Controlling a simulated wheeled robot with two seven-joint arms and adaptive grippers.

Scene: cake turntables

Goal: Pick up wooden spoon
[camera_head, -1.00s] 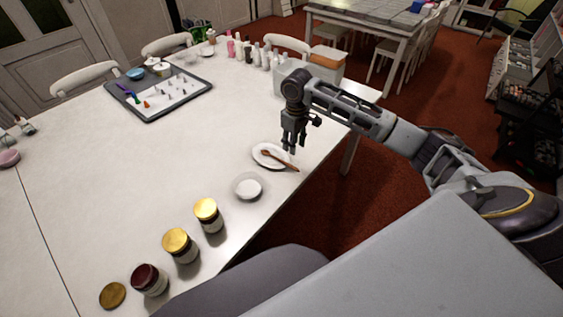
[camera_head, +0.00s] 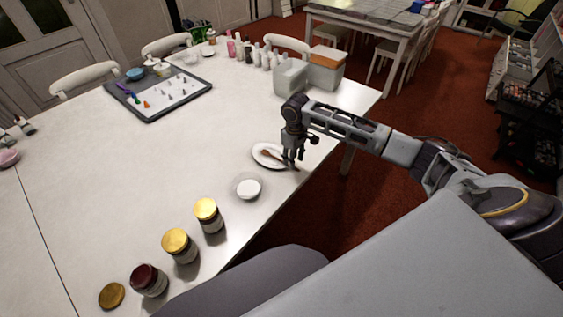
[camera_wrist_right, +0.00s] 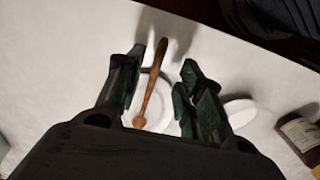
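The wooden spoon (camera_head: 272,155) lies across a white saucer (camera_head: 259,151) near the table's right edge, its handle reaching past the rim toward the edge. My right gripper (camera_head: 293,164) points down over the handle end, hiding part of it. In the right wrist view the spoon (camera_wrist_right: 151,86) runs between the two parted fingers of my right gripper (camera_wrist_right: 168,90), nearer the left finger, with its bowl end over the saucer (camera_wrist_right: 160,118). The fingers are open and do not grip it. My left gripper is not in view.
A small dish with white contents (camera_head: 249,188) sits just in front of the saucer. Several jars, one a gold-lidded jar (camera_head: 208,214), line the near edge. A grey box (camera_head: 291,77) and a tray (camera_head: 158,94) stand farther back. The table's middle is clear.

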